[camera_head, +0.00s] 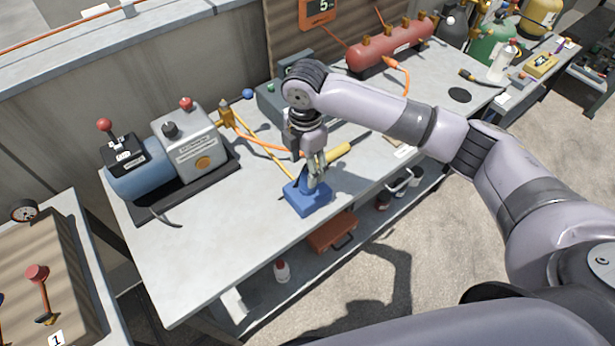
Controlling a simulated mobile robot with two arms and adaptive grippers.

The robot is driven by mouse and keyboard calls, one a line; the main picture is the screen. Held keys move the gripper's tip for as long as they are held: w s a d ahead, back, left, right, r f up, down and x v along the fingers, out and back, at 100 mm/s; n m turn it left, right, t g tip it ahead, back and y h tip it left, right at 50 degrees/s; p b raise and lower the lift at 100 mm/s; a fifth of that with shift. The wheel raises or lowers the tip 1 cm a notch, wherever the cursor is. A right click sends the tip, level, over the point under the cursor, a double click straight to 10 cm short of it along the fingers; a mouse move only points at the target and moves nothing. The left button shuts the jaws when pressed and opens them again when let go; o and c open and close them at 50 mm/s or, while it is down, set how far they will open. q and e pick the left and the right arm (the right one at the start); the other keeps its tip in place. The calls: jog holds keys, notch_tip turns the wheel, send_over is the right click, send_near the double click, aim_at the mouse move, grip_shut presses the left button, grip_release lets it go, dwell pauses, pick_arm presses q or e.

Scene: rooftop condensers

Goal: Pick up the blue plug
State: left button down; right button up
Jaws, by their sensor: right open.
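A blue block-like thing (308,203), which looks like the blue plug, rests on the grey workbench (225,245) near its front edge. A smaller dark blue part rises from its top, and I cannot tell whether it is a separate piece. My right gripper (316,178) points down right over the blue thing. Its fingers are open and partly hide the top, and I cannot tell whether they touch it. My left gripper is not in view.
A yellow cylinder (338,155) lies just behind the right gripper. A blue and grey pump unit (190,140) stands at the left of the bench, a red tank (392,46) at the back. An orange box (332,231) sits on the lower shelf. The bench's front left is clear.

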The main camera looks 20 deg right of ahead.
jog(key=shift+w+d+f+p, duration=0.1)
jog(key=shift+f+p, duration=0.2)
jog(key=shift+f, duration=0.3)
jog(key=f, duration=0.3)
jog(key=f+p, duration=0.1)
jog(key=shift+w+d+f, duration=0.15)
jog(key=shift+w+d, duration=0.05)
jog(key=shift+d, duration=0.05)
jog(key=shift+c, duration=0.2)
jog(key=c, duration=1.2)
